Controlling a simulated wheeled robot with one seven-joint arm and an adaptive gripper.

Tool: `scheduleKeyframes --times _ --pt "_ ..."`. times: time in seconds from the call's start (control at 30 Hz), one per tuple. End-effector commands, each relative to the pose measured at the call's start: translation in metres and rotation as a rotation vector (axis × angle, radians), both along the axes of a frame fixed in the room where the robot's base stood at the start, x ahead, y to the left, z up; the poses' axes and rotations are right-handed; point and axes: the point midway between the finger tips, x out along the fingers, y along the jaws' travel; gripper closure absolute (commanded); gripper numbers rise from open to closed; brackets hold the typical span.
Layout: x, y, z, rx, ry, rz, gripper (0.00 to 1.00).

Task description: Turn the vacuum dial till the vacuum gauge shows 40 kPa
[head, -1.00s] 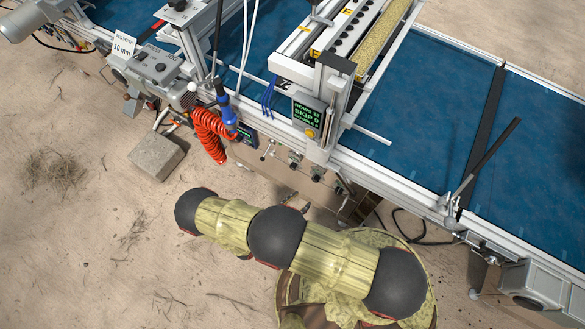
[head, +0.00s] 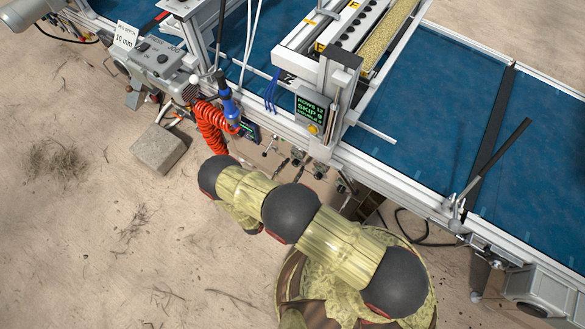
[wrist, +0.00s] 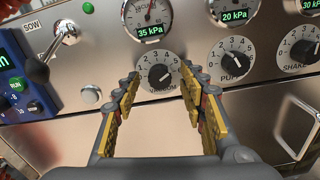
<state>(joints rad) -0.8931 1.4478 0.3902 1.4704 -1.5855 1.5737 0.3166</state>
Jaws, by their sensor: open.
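The vacuum dial (wrist: 158,74) is a round dark knob with a pale pointer on a numbered white scale, on a steel panel in the wrist view. Its label below is partly hidden. Above it the vacuum gauge (wrist: 147,12) has a needle and a green readout of 35 kPa; its top is cut off. My gripper (wrist: 160,84) is open, with one yellow-padded finger left of the dial and one right of it. The fingers are not visibly closed on the knob. In the head view my arm hides the gripper.
To the right are the pump dial (wrist: 234,62) and shake dial (wrist: 299,47). A chrome lever (wrist: 64,34) marked SOW and a blue control box (wrist: 24,85) are at left. A red coiled hose (head: 211,126) hangs beside the machine.

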Motion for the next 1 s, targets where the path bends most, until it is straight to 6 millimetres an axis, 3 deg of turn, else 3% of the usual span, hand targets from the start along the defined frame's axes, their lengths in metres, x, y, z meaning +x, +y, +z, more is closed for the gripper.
scheduleKeyframes --times 0.37,1.0 --pt "0.0041 -0.0029 0.0003 0.0 0.0 0.001 0.59" --pt "0.0038 -0.003 0.0002 0.0 0.0 0.0 0.96"
